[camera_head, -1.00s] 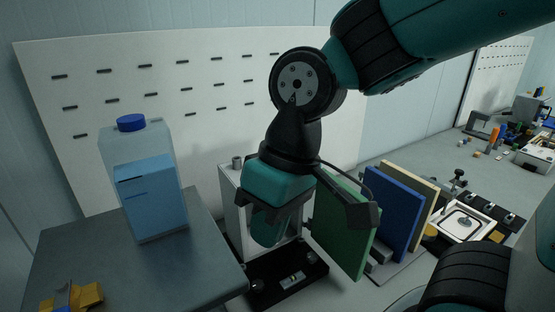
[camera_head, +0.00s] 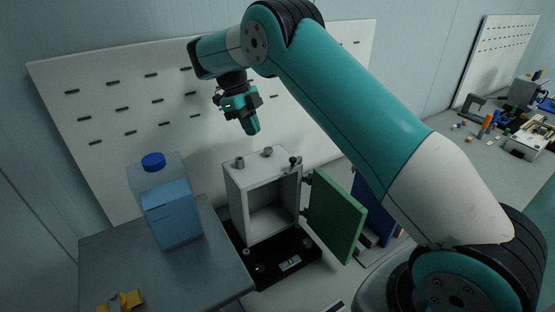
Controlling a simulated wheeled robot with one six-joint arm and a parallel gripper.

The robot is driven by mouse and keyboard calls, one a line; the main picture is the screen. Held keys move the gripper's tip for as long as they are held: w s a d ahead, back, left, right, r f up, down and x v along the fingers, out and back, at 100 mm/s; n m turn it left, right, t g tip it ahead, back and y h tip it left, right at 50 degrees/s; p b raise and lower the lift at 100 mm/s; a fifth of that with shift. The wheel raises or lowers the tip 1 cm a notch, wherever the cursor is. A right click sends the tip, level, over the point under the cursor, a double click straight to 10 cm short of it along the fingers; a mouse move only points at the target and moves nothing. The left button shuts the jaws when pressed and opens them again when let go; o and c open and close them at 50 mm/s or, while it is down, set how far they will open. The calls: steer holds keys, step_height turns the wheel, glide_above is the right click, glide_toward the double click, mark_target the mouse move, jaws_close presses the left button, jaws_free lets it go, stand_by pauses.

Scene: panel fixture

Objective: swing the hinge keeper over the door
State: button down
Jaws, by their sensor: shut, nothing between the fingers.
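A small pale box (camera_head: 233,208) stands open at the front on a black base plate (camera_head: 262,278). Its green door (camera_head: 335,215) hangs on the right side, swung wide open. A small dark fitting (camera_head: 295,161) on the box top, near the right front corner on the hinge side, looks like the hinge keeper; it is too small to tell its exact pose. My gripper (camera_head: 252,126) is shut and empty. It points down in the air above and behind the box top, apart from the box and the door.
Two short grey posts (camera_head: 268,152) stand on the box top. A blue-capped jug (camera_head: 172,212) stands on a grey table (camera_head: 210,275) at left, near a yellow object (camera_head: 122,301). A slotted white panel (camera_head: 110,120) is behind. A blue board (camera_head: 372,212) stands right of the door, partly behind my arm.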

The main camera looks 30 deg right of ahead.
steer(key=shift+f, duration=0.1)
steer(key=b, duration=0.6)
glide_toward(277, 175)
steer(key=f, duration=0.5)
steer(key=shift+w, duration=0.3)
steer(key=s, duration=0.1)
steer(key=s+d+p, duration=0.1)
steer(key=shift+s+d+f, duration=0.15)
steer(key=shift+s, duration=0.2)
steer(key=shift+s+d+f+p, duration=0.2)
steer(key=shift+s+d+p, duration=0.1)
steer(key=shift+s+p, duration=0.15)
steer(key=shift+s+a+n, duration=0.1)
steer(key=shift+n, duration=0.2)
